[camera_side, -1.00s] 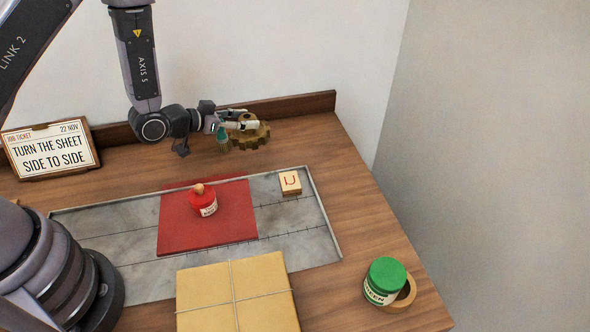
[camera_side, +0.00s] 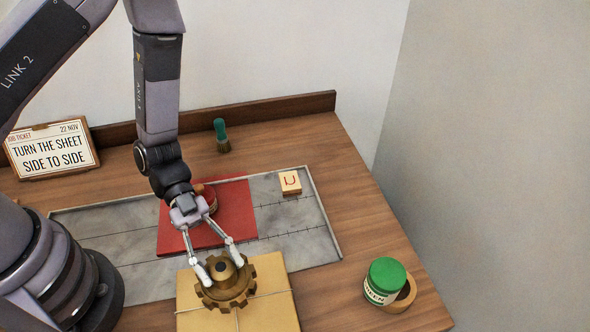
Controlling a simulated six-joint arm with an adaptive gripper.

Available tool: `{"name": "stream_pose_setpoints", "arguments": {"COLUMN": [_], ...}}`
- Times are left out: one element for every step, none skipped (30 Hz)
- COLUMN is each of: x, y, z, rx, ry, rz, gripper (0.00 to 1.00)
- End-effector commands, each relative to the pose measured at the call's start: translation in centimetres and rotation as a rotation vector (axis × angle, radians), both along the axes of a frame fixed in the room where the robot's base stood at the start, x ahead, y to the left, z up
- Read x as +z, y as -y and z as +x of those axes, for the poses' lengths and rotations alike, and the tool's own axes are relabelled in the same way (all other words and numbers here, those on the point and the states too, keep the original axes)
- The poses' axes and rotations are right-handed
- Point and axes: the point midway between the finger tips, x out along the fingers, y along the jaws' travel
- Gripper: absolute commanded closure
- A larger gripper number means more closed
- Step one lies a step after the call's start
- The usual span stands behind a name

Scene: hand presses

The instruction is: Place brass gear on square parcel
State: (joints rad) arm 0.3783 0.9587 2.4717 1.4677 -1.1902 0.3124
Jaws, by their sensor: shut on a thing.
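The brass gear (camera_side: 228,287) is a toothed disc with a raised hub and a dark centre hole. My gripper (camera_side: 218,270) is shut on the gear, a fingertip on each side of its hub. The gear is over the square parcel (camera_side: 275,282), a tan paper block tied with white string at the front of the table. The gear hides the parcel's middle and the string crossing. I cannot tell whether the gear touches the parcel's top.
A red sheet (camera_side: 232,225) lies on the grey metal bed (camera_side: 290,237). A red pot (camera_side: 210,199) on it is partly behind my gripper. A stamp block (camera_side: 290,182), a green brush (camera_side: 221,135), a green-lidded jar (camera_side: 384,280) and a job ticket (camera_side: 50,150) stand around.

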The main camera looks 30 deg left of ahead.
Motion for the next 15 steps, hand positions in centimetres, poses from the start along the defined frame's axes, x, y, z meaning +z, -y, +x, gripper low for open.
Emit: {"name": "stream_pose_setpoints", "arguments": {"x": [-0.8, -1.3, -1.9, -2.2, -2.6, -2.9, -3.1, -3.4, -3.8, -4.2, -4.6, -5.2, -5.6, -6.0, -6.3], "y": [0.0, 0.0, 0.0, 0.0, 0.0, 0.0, 0.0, 0.0, 0.0, 0.0, 0.0, 0.0, 0.0, 0.0, 0.0], "z": [-0.1, -0.1, -0.1, -0.1, -0.1, 0.0, 0.0, 0.0, 0.0, -0.1, -0.1, 0.0, 0.0, 0.0, 0.0], "rx": [-0.003, -0.003, -0.002, -0.002, -0.001, -0.001, 0.000, 0.000, 0.000, 0.000, 0.000, 0.000, 0.001, 0.001, 0.001], "ry": [-0.005, -0.005, -0.004, -0.004, -0.004, -0.002, -0.002, -0.001, -0.002, -0.004, -0.004, -0.003, -0.003, -0.004, -0.003], "rz": [-0.001, -0.001, -0.002, -0.002, -0.001, -0.002, -0.002, -0.003, -0.002, -0.002, -0.002, -0.002, -0.002, -0.002, -0.002], "gripper": [1.00, 1.00, 1.00, 1.00, 1.00, 1.00, 1.00, 1.00, 1.00, 1.00, 1.00, 1.00, 1.00, 1.00, 1.00]}}
